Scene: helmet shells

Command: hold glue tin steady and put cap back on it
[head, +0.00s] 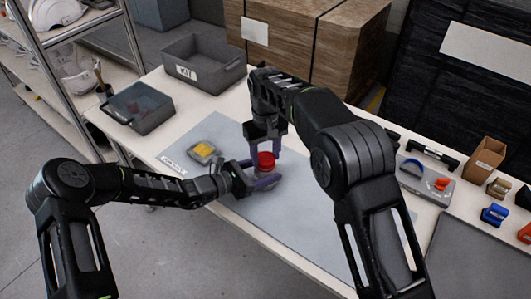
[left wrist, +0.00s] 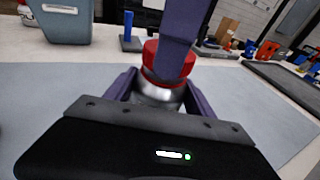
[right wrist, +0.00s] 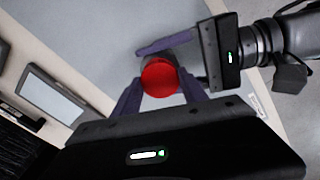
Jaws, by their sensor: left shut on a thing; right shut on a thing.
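The glue tin (left wrist: 157,92) is a silver can standing upright on the grey mat (head: 300,215). My left gripper (head: 262,179) is shut around the tin's body from the side. The red cap (head: 265,160) sits at the top of the tin; it also shows from above in the right wrist view (right wrist: 159,78). My right gripper (head: 265,150) comes down from above and is shut on the cap. In the left wrist view the cap (left wrist: 170,62) appears at the tin's mouth, partly hidden by a purple finger. I cannot tell how tightly it is seated.
A yellow item on a grey base (head: 204,151) lies on the mat's left part. Grey bins, one marked KIT (head: 203,72), stand at the back left. A grey tray with an orange item (head: 428,183), a cardboard box (head: 483,158) and blue parts (head: 494,214) are at the right.

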